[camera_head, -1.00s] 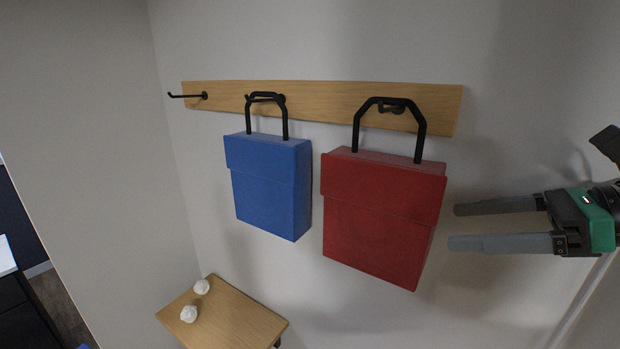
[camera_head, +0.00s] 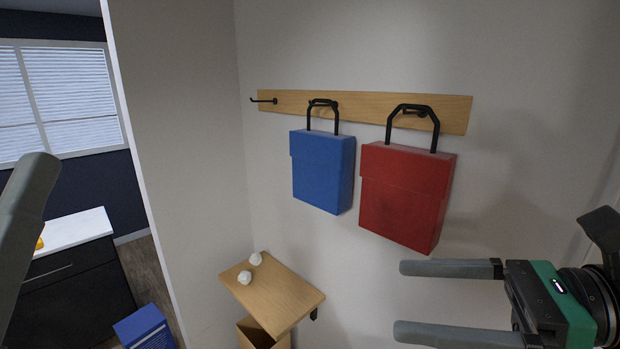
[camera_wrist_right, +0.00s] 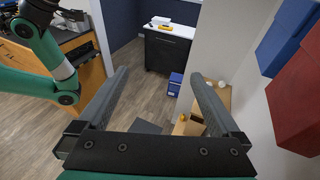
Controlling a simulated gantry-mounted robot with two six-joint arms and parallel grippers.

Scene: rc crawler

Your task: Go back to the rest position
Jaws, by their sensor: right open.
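My right gripper (camera_head: 400,299) is open and empty at the lower right of the head view, its two grey fingers apart and pointing left. In the right wrist view the gap between its fingers (camera_wrist_right: 158,74) holds nothing. A grey finger of my left gripper (camera_head: 25,215) shows at the left edge of the head view; the rest of that gripper is out of frame. The red bag (camera_head: 405,195) and the blue bag (camera_head: 322,172) hang by black handles on the wooden hook rail (camera_head: 365,107). The right gripper is below the red bag, apart from it.
The leftmost hook (camera_head: 264,100) is empty. A small wooden shelf (camera_head: 285,300) below the bags carries two white lumps (camera_head: 250,268). A blue box (camera_head: 145,328) stands on the floor near a dark cabinet (camera_head: 70,290). The right wrist view shows open floor (camera_wrist_right: 105,65) ahead.

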